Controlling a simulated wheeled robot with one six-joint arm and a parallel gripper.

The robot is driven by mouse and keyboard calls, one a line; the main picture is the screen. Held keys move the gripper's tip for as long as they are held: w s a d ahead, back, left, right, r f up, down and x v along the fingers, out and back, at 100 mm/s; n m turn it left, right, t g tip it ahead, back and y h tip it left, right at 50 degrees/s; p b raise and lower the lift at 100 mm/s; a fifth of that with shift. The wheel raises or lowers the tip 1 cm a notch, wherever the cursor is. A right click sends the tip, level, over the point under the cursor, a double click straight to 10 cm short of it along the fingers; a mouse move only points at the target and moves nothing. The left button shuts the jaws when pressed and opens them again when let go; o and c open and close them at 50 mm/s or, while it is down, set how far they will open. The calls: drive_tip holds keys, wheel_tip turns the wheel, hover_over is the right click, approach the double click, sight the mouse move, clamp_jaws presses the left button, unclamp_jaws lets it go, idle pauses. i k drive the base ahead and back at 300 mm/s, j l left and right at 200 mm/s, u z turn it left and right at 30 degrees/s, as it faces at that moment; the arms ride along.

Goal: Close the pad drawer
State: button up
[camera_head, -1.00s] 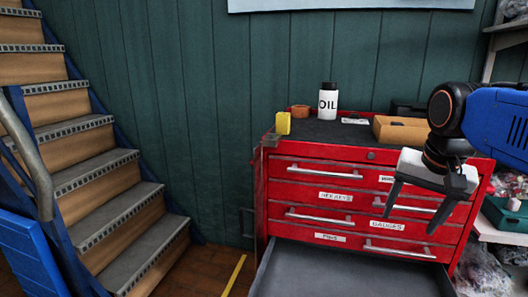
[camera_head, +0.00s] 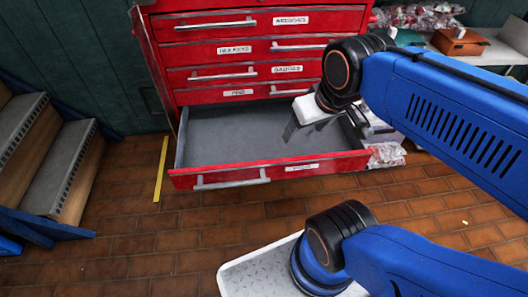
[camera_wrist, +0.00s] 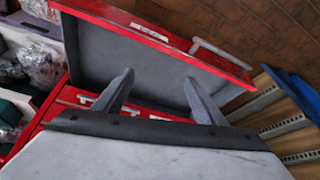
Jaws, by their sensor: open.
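The open drawer is the lowest one I see in the red tool chest (camera_head: 218,76). It stands pulled far out, with a grey, empty-looking interior. Its red front (camera_head: 275,170) has a silver handle (camera_head: 232,178) on the left and a small white label (camera_head: 301,167), too small to read. The open drawer also shows in the wrist view (camera_wrist: 115,45), beyond the fingers. My gripper (camera_head: 322,132) is open and empty. In the head view it overlaps the right part of the open drawer; its height over the drawer is hard to tell. Its two fingers (camera_wrist: 157,78) stand apart.
The drawers above are shut. A stair (camera_head: 70,170) stands at the left, with a yellow floor line (camera_head: 161,170) beside it. Clear bags of material (camera_head: 385,153) lie right of the drawer. Brown floor tiles (camera_head: 130,235) in front are clear at left.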

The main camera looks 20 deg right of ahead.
sight(233, 144)
drive_tip(key=k+l, duration=0.2)
drive_tip(key=l, duration=0.15)
drive_tip(key=k+l+u, duration=0.1)
drive_tip(key=l, duration=0.3)
drive_tip(key=k+l, duration=0.25)
drive_tip(key=l+u, duration=0.05)
drive_tip(key=l, duration=0.05)
